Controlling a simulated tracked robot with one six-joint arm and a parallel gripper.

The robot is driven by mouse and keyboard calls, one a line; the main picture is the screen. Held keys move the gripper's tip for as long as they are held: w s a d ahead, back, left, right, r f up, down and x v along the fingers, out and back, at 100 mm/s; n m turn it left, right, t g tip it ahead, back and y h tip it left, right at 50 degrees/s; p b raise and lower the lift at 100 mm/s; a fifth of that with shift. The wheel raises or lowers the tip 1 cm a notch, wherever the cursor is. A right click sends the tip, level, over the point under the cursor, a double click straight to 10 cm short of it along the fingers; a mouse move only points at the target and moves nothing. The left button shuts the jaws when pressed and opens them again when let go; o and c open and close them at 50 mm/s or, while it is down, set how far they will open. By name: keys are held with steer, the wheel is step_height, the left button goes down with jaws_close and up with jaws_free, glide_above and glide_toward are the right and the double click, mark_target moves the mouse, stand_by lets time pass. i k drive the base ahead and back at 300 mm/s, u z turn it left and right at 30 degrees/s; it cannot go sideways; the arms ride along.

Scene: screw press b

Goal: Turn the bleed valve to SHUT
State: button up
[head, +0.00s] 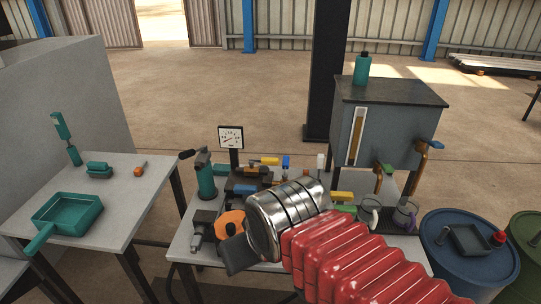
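My gripper (240,255) is in front of the work table, low in the middle of the head view. One dark finger shows past the silver wrist; the rest is hidden, so I cannot tell whether it is open or shut. Several coloured handles stand behind it: a yellow handle (264,161), a blue handle (286,162), a lower blue handle (245,188) and another yellow handle (342,196). I cannot tell which is the bleed valve, and no SHUT marking is legible. An orange round part (230,222) is just beyond my finger; contact is unclear.
A square dial gauge (231,138) and a teal cylinder with a lever (206,178) stand at the table's back left. A grey tank (390,125) with a sight glass is at right, near a blue drum (455,270). A side table (120,190) holds a teal pan (66,213).

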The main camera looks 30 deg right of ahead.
mark_target(272, 161)
steer(key=u, duration=0.05)
steer(key=i, duration=1)
steer(key=z, duration=0.05)
